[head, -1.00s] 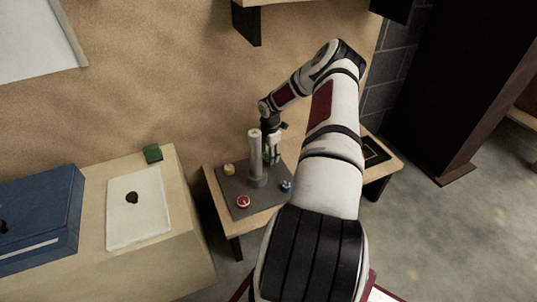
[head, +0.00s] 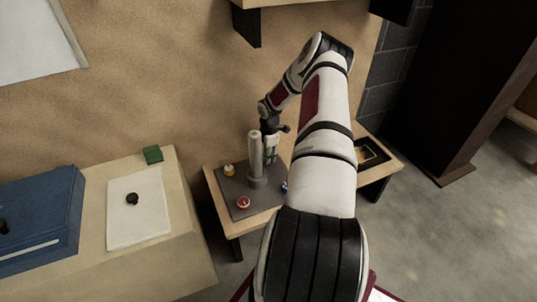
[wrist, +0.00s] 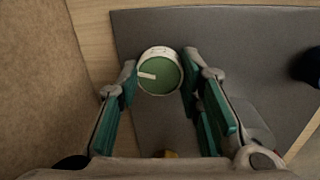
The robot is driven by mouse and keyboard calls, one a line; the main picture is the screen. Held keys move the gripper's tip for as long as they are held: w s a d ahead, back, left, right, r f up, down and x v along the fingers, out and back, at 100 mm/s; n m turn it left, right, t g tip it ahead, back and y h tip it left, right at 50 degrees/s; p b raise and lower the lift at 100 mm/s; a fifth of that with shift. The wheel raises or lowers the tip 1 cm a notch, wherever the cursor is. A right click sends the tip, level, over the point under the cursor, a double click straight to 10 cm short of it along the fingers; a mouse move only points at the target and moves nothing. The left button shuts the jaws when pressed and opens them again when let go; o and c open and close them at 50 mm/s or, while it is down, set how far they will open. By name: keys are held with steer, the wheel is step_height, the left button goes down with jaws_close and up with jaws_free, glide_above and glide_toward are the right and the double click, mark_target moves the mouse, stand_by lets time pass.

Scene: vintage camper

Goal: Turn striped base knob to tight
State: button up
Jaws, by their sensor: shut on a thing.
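A round knob (wrist: 163,80) with a green top, a pale rim and one white bar shows in the wrist view. The bar points left from the middle. My gripper (wrist: 158,74) has its teal fingertips on the left and right sides of this knob, shut on it. In the head view my gripper (head: 270,155) is low behind the grey upright post (head: 255,155), over the dark base plate (head: 228,191). The knob in my grip is hidden there. I cannot make out a tight mark.
A yellow knob (head: 229,170) and a red knob (head: 243,202) sit on the plate. A blue knob (head: 285,187) is mostly hidden by my arm. A black-framed tray (head: 372,153) is at the bench's right. A blue case (head: 40,220) lies on the left counter.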

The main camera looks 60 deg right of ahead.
steer(key=m, duration=0.3)
steer(key=shift+m, duration=0.4)
steer(key=m, duration=0.3)
steer(key=shift+m, duration=0.3)
steer(key=m, duration=0.4)
steer(key=shift+w+b, duration=0.1)
steer(key=shift+b, duration=0.2)
steer(key=m, duration=0.4)
steer(key=shift+g, duration=0.3)
steer(key=m+b, duration=0.1)
steer(key=m, duration=0.3)
steer(key=shift+m, duration=0.3)
steer(key=m, duration=0.3)
steer(key=shift+w+m+b, duration=0.1)
steer(key=shift+m+b, duration=0.2)
steer(key=shift+b, duration=0.05)
steer(key=m, duration=0.3)
steer(key=shift+m, duration=0.3)
steer(key=shift+m+b, duration=0.3)
steer(key=shift+m, duration=1.6)
steer(key=shift+y, duration=0.3)
